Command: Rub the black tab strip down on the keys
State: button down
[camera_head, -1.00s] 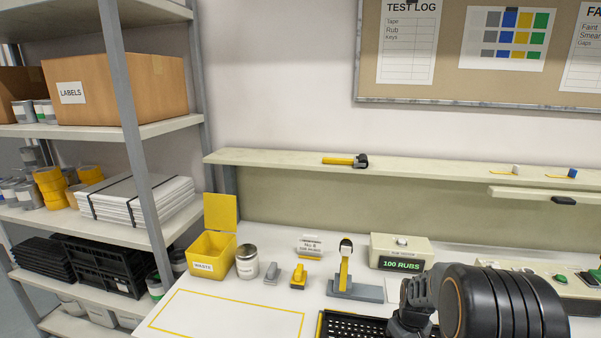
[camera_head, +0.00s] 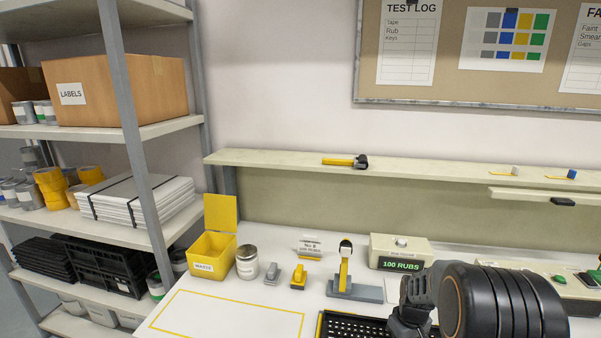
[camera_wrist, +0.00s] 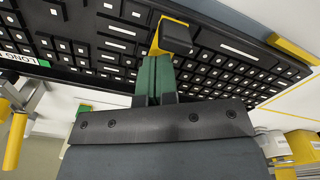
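My gripper (camera_wrist: 156,62) reaches to the near side of this tab and strip. The green finger parts stand close together and hide part of the strip. I cannot tell whether they hold it or only touch it. In the head view, the keyboard's left part (camera_head: 350,327) shows at the bottom edge. My arm covers the rest, and the fingertips are hidden there.
The counter box reads 100 RUBS (camera_head: 401,265). A yellow-outlined white area (camera_head: 230,318) is clear at left.

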jog(key=shift+w+d, duration=0.2)
jog(key=shift+w, duration=0.85)
jog(key=shift+f+b, duration=0.55)
jog(key=shift+f, duration=0.1)
dwell(0.5)
jog(key=shift+r+p, duration=2.55)
jog(key=shift+r, duration=1)
